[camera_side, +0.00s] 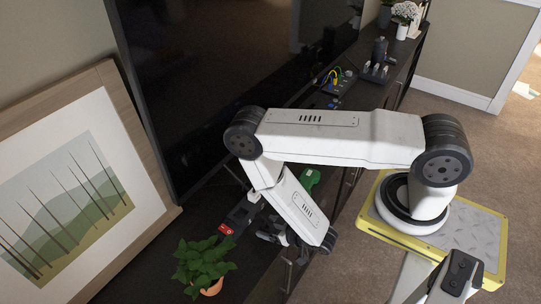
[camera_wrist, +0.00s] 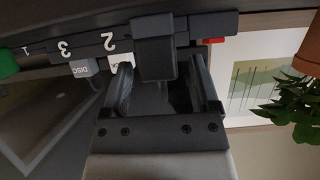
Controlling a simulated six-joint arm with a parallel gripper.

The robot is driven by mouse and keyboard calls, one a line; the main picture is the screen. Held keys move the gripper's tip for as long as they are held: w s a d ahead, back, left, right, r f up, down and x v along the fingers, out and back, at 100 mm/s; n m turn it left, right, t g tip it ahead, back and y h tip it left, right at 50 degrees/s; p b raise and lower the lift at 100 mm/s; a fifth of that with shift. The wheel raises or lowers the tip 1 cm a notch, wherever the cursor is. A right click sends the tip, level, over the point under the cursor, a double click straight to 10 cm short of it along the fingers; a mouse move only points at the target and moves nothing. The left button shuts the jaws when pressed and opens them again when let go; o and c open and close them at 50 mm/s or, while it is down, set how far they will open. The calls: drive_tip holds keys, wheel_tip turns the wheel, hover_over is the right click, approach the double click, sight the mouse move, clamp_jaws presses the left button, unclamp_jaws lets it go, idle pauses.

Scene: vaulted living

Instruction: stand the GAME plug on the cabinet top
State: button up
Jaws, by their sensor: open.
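A dark block-shaped plug (camera_wrist: 154,58) sits at the dark power strip (camera_wrist: 95,42) in the wrist view; no label on it can be read, so I cannot tell if it is the GAME plug. My gripper (camera_wrist: 163,85) is open, with one finger on each side of this plug. I cannot tell whether the fingers touch it. In the side view my gripper (camera_side: 272,236) is low beside the strip (camera_side: 240,214), and the plug is not clear there. The dark cabinet top (camera_side: 150,262) runs under the strip.
A grey DISC plug (camera_wrist: 84,67) and a partly hidden white plug (camera_wrist: 122,62) are close to one finger. A green object (camera_side: 310,180) lies behind my forearm. A potted plant (camera_side: 204,262) stands near the strip's red switch (camera_side: 226,229). A television (camera_side: 230,70) and framed picture (camera_side: 70,195) stand behind.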

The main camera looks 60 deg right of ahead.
drive_tip(key=shift+s+r, duration=0.1)
drive_tip(key=v, duration=1.1)
drive_tip(key=shift+s, duration=0.25)
idle(0.5)
drive_tip(key=shift+s+r, duration=0.15)
idle(0.8)
